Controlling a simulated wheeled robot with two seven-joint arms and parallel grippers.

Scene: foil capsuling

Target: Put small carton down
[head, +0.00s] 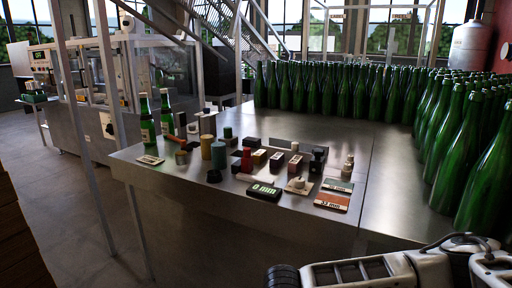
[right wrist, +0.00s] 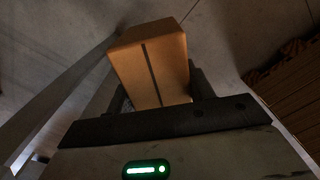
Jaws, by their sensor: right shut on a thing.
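A small brown carton (right wrist: 155,65) with a dark stripe down its face is in the right wrist view. My right gripper (right wrist: 158,88) is shut on it, with a dark finger on each side. Grey floor shows behind the carton, and no resting surface is seen touching it. In the head view neither the carton nor the right gripper shows; only part of my right arm is at the bottom right. My left gripper is in no view.
A steel table (head: 400,190) carries many green bottles (head: 340,92) at its back and right. Small blocks, a black gauge (head: 264,191) and labelled plates (head: 332,201) crowd its middle. Its right front is bare. A brown slatted stack (right wrist: 290,80) stands at right in the wrist view.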

